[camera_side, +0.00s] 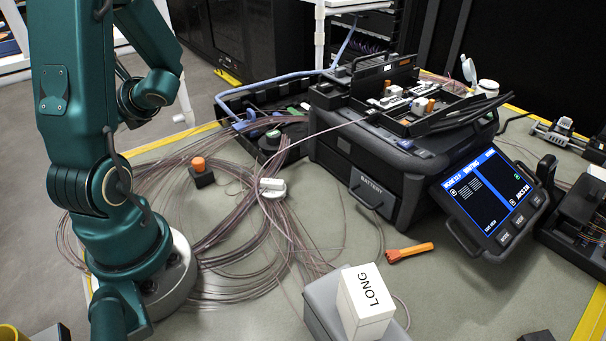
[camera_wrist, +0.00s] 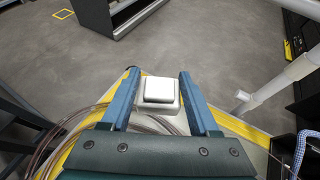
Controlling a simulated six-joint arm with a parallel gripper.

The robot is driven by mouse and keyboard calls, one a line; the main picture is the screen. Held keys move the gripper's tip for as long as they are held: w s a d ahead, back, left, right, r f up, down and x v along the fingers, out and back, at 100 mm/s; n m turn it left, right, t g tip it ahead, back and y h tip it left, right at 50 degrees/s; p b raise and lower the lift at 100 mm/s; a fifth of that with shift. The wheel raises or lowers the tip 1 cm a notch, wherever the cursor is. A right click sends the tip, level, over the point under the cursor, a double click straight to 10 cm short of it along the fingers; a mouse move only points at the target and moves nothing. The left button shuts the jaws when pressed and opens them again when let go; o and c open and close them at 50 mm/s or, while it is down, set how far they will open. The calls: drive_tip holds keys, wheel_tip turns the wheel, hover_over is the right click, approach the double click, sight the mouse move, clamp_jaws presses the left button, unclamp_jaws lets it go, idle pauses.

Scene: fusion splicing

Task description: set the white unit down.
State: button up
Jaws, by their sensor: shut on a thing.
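The white unit (camera_wrist: 159,91) is a small, rounded square block with a raised top, seen between the two blue fingers of my gripper (camera_wrist: 157,76) in the wrist view. My gripper is shut on it, with one finger at each side. The wrist view looks past it to the table's yellow-taped edge and the grey floor. I cannot tell whether its underside touches anything. I cannot make out the gripper or the held unit in the side view.
Thin fibre coils (camera_side: 225,264) spread over the table beside my arm. The black splicer (camera_side: 375,165) with its lit screen stands centre right. Bare mat shows at front right.

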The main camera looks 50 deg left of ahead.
drive_tip(key=d+f+n+g+h, duration=0.1)
drive_tip(key=d+n+g+h, duration=0.1)
drive_tip(key=d+n+h, duration=0.4)
drive_tip(key=d+f+n+g+h, duration=0.2)
drive_tip(key=d+n+h, duration=0.4)
drive_tip(key=d+f+n+g+h, duration=0.1)
drive_tip(key=d+n+h, duration=0.4)
drive_tip(key=d+n, duration=0.1)
drive_tip(key=shift+d+f+g+h, duration=0.2)
drive_tip(key=shift+f+g+h, duration=0.2)
drive_tip(key=w+d+r+n+t+h, duration=0.2)
drive_tip(key=w+d+n+t, duration=0.15)
drive_tip(key=w, duration=0.45)
drive_tip(key=w+d+r+n+t+h, duration=0.1)
drive_tip(key=w+d+n+t+h, duration=0.3)
drive_tip(key=w, duration=0.3)
drive_tip(key=w+d+r+n+t+h, duration=0.1)
drive_tip(key=w+d+r+n+t, duration=0.15)
drive_tip(key=w+n+t, duration=0.4)
drive_tip(key=m+g, duration=0.1)
drive_tip(key=g, duration=0.2)
hover_over(333, 240)
wheel_tip(333, 240, down, 8)
drive_tip(key=shift+s+r, duration=0.1)
drive_tip(key=shift+d+f, duration=0.1)
drive_tip(key=shift+f, duration=2)
